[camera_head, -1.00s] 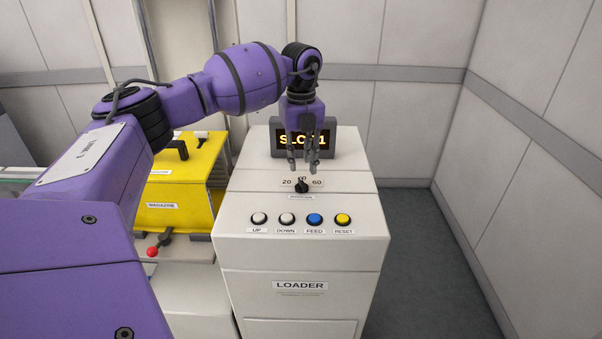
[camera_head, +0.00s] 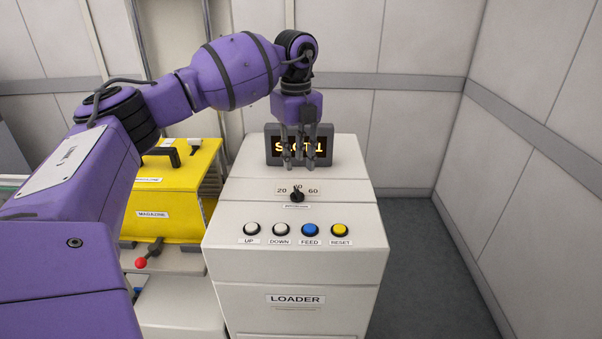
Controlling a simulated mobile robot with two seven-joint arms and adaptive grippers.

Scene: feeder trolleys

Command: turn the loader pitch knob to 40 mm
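The pitch knob (camera_head: 297,195) is a small black knob on the white loader (camera_head: 300,269). Its scale plate (camera_head: 281,191) reads 20 on the left and 60 on the right, with a top mark partly covered. I cannot read the pointer's direction surely. My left gripper (camera_head: 299,165) hangs fingers down above and behind the knob in the picture, in front of the display (camera_head: 271,146). Its fingers are apart with nothing between them, and the knob is clear of them. My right gripper is not in view.
UP (camera_head: 251,229), DOWN (camera_head: 280,229), FEED (camera_head: 310,230) and RESET (camera_head: 339,230) buttons line the loader's front top. A yellow magazine (camera_head: 172,195) and a red-knobbed lever (camera_head: 141,263) stand to the left. Floor (camera_head: 410,250) is free at right.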

